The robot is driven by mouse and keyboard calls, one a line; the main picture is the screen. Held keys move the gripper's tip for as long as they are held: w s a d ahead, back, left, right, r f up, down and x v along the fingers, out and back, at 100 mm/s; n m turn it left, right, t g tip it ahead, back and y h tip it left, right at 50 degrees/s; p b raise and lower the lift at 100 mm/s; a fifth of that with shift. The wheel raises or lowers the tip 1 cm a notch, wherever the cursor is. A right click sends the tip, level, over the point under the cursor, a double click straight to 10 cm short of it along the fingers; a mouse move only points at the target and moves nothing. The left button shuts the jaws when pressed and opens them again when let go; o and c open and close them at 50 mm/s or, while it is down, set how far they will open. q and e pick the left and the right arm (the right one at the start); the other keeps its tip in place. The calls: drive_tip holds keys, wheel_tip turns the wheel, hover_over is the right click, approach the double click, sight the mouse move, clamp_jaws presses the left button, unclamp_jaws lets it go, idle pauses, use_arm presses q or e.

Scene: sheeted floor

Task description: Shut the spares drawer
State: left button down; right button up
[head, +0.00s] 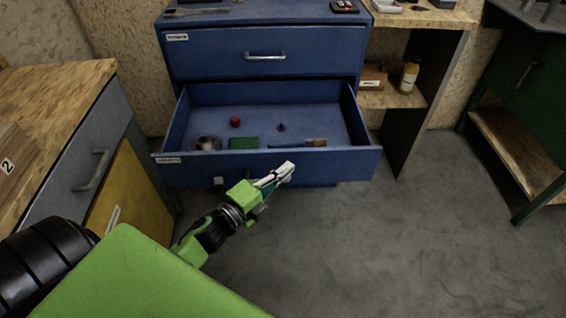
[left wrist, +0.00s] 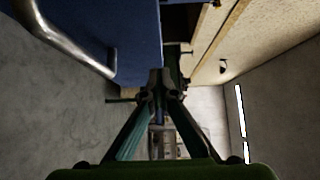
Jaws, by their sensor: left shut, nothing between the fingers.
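A blue drawer (head: 330,163), the lower of two in a blue cabinet, stands pulled well out; I take it as the spares drawer, though its label is too small to read. Inside lie a red round piece, a green block, a metallic ring-shaped piece, a brush and a small dark cone. My left gripper (head: 287,171) is shut and empty, in front of the drawer's front panel; I cannot tell whether it touches. In the left wrist view, the shut fingertips (left wrist: 160,78) are beside the blue panel (left wrist: 100,30) and a metal handle (left wrist: 62,42). My right gripper is not in view.
The upper drawer (head: 310,55) is shut. A wooden-topped bench with a grey drawer (head: 85,165) stands close on the left. A shelf with a yellowish bottle (head: 409,77) is at the right, and a green-legged table beyond. The grey floor (head: 400,250) at front right is clear.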

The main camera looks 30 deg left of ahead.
sight(293, 153)
use_arm(q)
drive_tip(key=shift+w+a, duration=0.5)
drive_tip(key=shift+w, duration=0.2)
drive_tip(key=shift+w+a, duration=0.5)
drive_tip(key=shift+w, duration=0.15)
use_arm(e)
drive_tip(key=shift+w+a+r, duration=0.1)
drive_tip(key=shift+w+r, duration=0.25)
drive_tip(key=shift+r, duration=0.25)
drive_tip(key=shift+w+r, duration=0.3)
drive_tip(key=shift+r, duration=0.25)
